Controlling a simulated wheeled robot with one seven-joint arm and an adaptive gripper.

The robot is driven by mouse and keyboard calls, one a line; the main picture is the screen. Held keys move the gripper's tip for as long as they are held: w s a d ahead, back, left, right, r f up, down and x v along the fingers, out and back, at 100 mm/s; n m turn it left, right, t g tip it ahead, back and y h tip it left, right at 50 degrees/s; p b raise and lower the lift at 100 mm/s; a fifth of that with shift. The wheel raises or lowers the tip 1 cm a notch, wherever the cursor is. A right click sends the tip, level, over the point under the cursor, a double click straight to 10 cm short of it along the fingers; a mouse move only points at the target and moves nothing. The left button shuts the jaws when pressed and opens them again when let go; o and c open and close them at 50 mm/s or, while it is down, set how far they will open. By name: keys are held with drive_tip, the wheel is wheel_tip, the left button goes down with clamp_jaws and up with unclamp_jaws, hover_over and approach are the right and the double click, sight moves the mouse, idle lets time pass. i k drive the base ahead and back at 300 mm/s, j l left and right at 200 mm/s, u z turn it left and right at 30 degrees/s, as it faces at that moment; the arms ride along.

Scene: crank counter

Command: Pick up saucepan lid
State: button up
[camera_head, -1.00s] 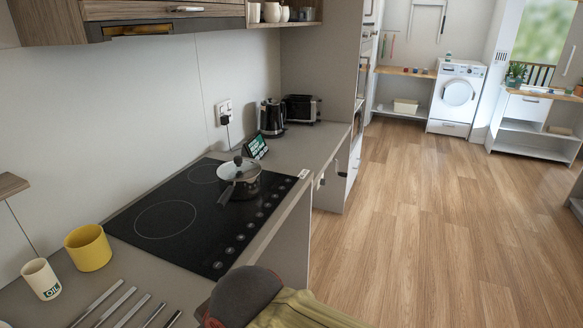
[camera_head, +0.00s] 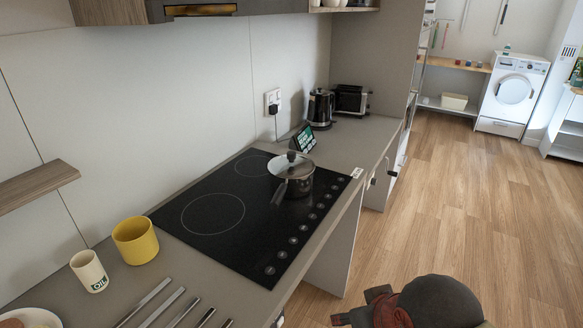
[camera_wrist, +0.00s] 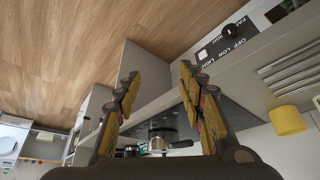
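The saucepan lid (camera_head: 291,164) is a pale, shiny disc with a dark knob on top. It sits on the dark saucepan (camera_head: 298,185), which stands on the black hob (camera_head: 226,218) with its handle towards the front left. In the wrist view the saucepan (camera_wrist: 160,138) appears small, beyond the fingers. My gripper (camera_wrist: 157,85) has its two yellow-padded fingers spread wide with nothing between them, well away from the lid. In the head view part of my arm shows at the bottom right, and the fingertips are not clear there.
A yellow pot (camera_head: 135,241) and an oil cup (camera_head: 90,270) stand left of the hob. Metal utensils (camera_head: 172,306) lie at the counter front. A tablet (camera_head: 304,139), kettle (camera_head: 320,108) and toaster (camera_head: 351,100) stand behind the saucepan. The floor (camera_head: 470,200) on the right is clear.

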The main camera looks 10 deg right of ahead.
sight(290, 166)
drive_tip(key=i+l+z, duration=0.5)
drive_tip(key=i+z, duration=0.15)
drive_tip(key=i, duration=0.15)
